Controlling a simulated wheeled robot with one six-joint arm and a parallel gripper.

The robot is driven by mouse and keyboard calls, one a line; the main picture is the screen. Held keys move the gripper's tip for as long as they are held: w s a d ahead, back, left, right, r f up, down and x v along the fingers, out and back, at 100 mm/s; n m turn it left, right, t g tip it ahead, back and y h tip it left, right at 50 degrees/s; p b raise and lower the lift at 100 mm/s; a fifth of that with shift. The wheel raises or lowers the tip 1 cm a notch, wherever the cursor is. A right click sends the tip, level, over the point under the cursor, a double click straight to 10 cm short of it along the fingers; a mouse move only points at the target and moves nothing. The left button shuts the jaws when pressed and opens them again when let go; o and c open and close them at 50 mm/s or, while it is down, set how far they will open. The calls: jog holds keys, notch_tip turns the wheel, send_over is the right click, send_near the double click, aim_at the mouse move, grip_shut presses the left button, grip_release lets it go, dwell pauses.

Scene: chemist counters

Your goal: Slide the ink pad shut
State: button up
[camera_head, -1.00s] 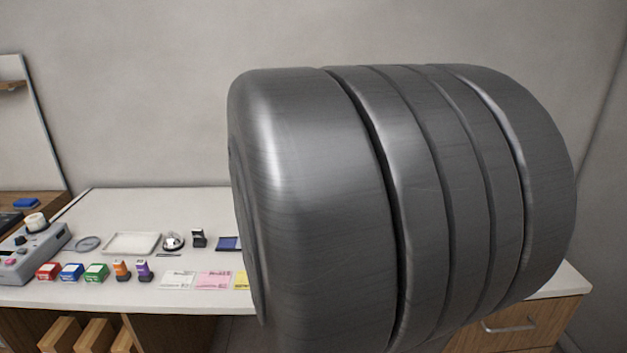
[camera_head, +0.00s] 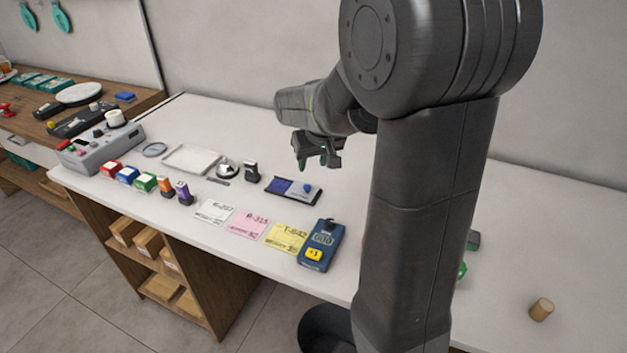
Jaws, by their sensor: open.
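The ink pad (camera_head: 281,186) lies on the white counter, near the middle of the picture. Its blue inking surface shows at the left, and a dark grey sliding part with a small blue knob (camera_head: 306,188) covers the right side, so it stands partly open. My gripper (camera_head: 318,161) hangs in the air just above and behind the ink pad's right part in the picture. Its fingers point down, are apart and hold nothing. I see no contact with the pad.
A black stamp (camera_head: 251,171), a silver bell (camera_head: 228,169) and a white tray (camera_head: 192,160) stand left of the pad. Paper cards and a blue device (camera_head: 321,247) lie in front. My arm hides part of the counter's right; a cork-coloured cylinder (camera_head: 541,309) stands there.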

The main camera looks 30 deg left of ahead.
aim_at(307, 186)
jog(key=x, duration=1.1)
jog(key=shift+w+f+p, duration=0.15)
jog(key=shift+f+p, duration=0.05)
jog(key=shift+p, duration=0.1)
jog(key=shift+d, duration=0.1)
jog(key=shift+c, duration=0.2)
